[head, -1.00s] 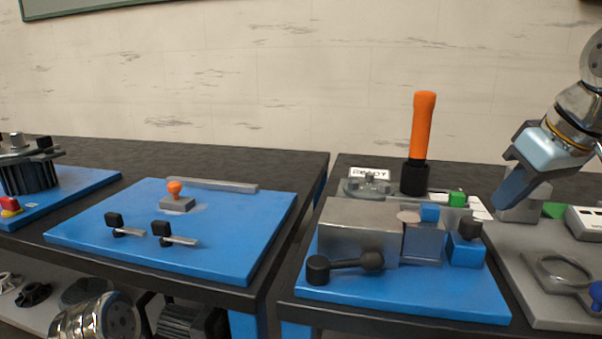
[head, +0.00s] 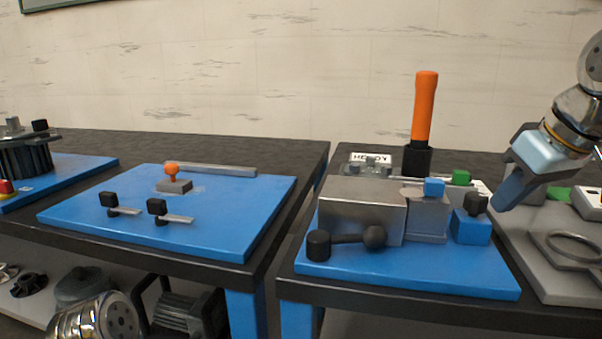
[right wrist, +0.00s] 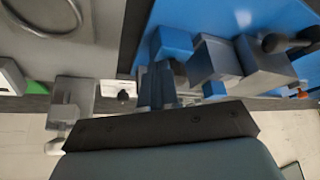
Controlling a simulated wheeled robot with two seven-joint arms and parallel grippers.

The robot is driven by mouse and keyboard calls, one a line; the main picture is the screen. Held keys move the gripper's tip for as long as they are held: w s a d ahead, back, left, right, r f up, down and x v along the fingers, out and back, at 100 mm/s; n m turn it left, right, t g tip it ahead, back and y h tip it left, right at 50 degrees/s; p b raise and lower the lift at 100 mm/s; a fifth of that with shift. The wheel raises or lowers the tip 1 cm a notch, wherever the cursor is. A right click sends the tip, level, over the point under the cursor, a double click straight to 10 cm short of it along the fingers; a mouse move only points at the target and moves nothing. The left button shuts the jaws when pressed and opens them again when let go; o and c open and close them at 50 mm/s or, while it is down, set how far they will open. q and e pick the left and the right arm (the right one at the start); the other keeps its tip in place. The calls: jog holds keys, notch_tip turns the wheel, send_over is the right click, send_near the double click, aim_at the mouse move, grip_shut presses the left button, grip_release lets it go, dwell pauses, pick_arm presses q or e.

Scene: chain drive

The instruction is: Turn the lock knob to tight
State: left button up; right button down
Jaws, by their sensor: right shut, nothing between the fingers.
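No part is legibly marked as the lock knob. A small black knob (head: 475,202) sits on a blue block (head: 470,228) at the right of the right-hand blue plate. On the left-hand blue plate, an orange knob (head: 172,169) stands on a grey block (head: 174,187). My right gripper (head: 504,198) is shut and empty, in the air just right of the black knob, with no contact that I can make out. In the right wrist view the shut fingers (right wrist: 157,85) show beside the blue block (right wrist: 172,43). My left gripper is not in view.
The right-hand blue plate (head: 400,279) carries a metal housing (head: 358,212), a black ball-ended lever (head: 345,240) and a blue cap (head: 434,187). A tall orange handle (head: 423,105) stands behind. A grey fixture (head: 570,285) lies at the right. The left-hand blue plate (head: 235,230) has two black-knobbed levers.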

jog(key=shift+s+a, duration=0.15)
jog(key=shift+a, duration=0.15)
jog(key=shift+s+a+p, duration=0.15)
jog(key=shift+a+p, duration=0.2)
jog(key=shift+p, duration=0.1)
jog(key=shift+s+a+p, duration=0.1)
jog(key=shift+a+p, duration=0.2)
jog(key=shift+a, duration=0.4)
dwell(0.4)
jog(key=shift+s+r+p, duration=0.1)
jog(key=shift+s+p, duration=0.2)
jog(key=shift+s, duration=0.05)
notch_tip(320, 180, up, 6)
jog(key=p, duration=0.3)
jog(key=shift+p, duration=0.35)
